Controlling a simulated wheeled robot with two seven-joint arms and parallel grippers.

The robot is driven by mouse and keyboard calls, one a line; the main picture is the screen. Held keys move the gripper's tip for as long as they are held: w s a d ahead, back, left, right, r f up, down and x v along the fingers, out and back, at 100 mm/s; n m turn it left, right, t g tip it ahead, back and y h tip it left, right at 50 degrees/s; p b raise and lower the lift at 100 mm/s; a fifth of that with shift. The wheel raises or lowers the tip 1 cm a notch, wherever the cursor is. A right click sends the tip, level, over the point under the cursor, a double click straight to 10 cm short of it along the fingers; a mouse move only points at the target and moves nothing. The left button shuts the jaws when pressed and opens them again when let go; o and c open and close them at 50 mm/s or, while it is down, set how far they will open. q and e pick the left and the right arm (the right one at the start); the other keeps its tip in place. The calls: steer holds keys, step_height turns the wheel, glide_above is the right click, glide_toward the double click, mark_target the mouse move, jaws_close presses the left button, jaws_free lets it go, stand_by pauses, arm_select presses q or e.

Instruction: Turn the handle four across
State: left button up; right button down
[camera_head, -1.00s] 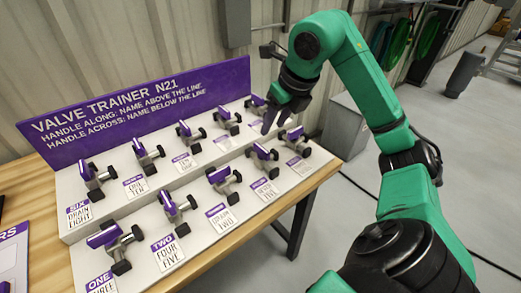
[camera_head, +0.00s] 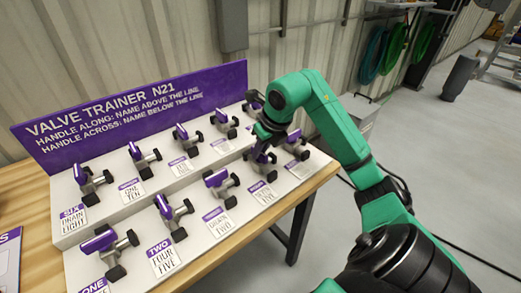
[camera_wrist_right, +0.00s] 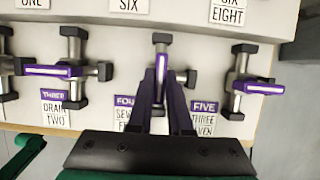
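The valve trainer (camera_head: 118,221) is a white stepped stand with two rows of small valves and a purple signboard (camera_head: 130,115). Valve four stands above the FOUR card (camera_head: 264,192) in the front row; the wrist view shows its metal body and black caps (camera_wrist_right: 161,39). My right gripper (camera_head: 262,147) is down at valve four, its fingers (camera_wrist_right: 162,88) on either side of it. My left gripper is not in view.
Valve three's purple handle (camera_wrist_right: 48,71) and valve five's purple handle (camera_wrist_right: 259,88) stand close on either side of the fingers. The back row rises behind. The wooden table (camera_head: 315,181) ends at the right, with open floor beyond.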

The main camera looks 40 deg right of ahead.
steer(key=shift+d, duration=0.1)
steer(key=shift+f+n+y+b, duration=0.1)
steer(key=shift+n+y+b, duration=0.2)
steer(key=shift+n+b, duration=0.5)
steer(key=shift+d+n+y, duration=0.1)
steer(key=shift+n+y, duration=0.2)
steer(key=shift+n, duration=0.7)
steer(key=n, duration=0.1)
steer(key=n+y, duration=0.1)
steer(key=shift+r+n+g, duration=0.2)
steer(key=shift+n+g, duration=0.1)
steer(key=shift+n, duration=0.1)
steer(key=shift+r+n+y+p, duration=0.1)
steer(key=shift+n+y+p, duration=0.2)
steer(key=shift+n+p, duration=0.4)
steer(key=n+g+p, duration=0.1)
steer(key=n+p, duration=0.1)
steer(key=n+g+y+p, duration=0.1)
steer(key=n+p, duration=0.1)
steer(key=n, duration=0.1)
steer(key=shift+w+d+r+n+p, duration=0.1)
steer(key=shift+w+r+n+p, duration=0.1)
steer(key=shift+n+p, duration=0.15)
steer(key=shift+f+n+g+y+p, duration=0.2)
steer(key=shift+n+g+y+p, duration=0.15)
steer(key=shift+n+p, duration=0.6)
steer(key=shift+w+f+n+g, duration=0.1)
steer(key=shift+n+g, duration=0.35)
steer(key=shift+n, duration=0.85)
